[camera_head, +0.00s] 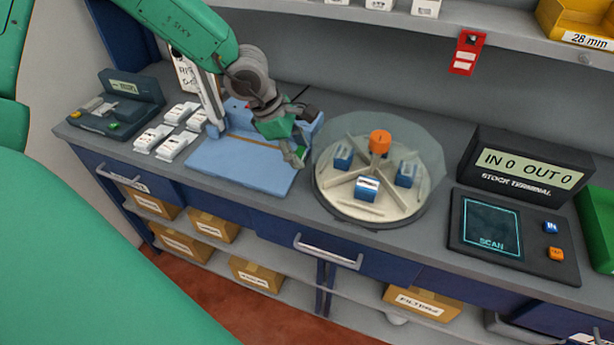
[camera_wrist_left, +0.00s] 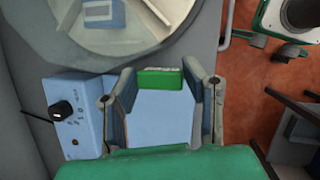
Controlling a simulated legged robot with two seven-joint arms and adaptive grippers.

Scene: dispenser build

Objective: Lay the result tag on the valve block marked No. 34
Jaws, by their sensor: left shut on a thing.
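My left gripper (camera_head: 292,146) is above the right part of the blue plate, just left of the round turntable. It is shut on a small green piece, which I take to be the result tag (camera_wrist_left: 160,79); the tag shows between the fingertips in the left wrist view. Blue valve blocks sit in separate sections of the turntable: one at the left (camera_head: 342,158), one at the front (camera_head: 366,190), one at the right (camera_head: 404,177). Their numbers are too small to read, so I cannot tell which is No. 34. My right gripper is not in view.
The turntable (camera_head: 329,192) has raised dividers, an orange knob (camera_head: 380,141) and a clear upright cover behind. The stock terminal (camera_head: 525,170) is at the right; several white pieces lie left.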

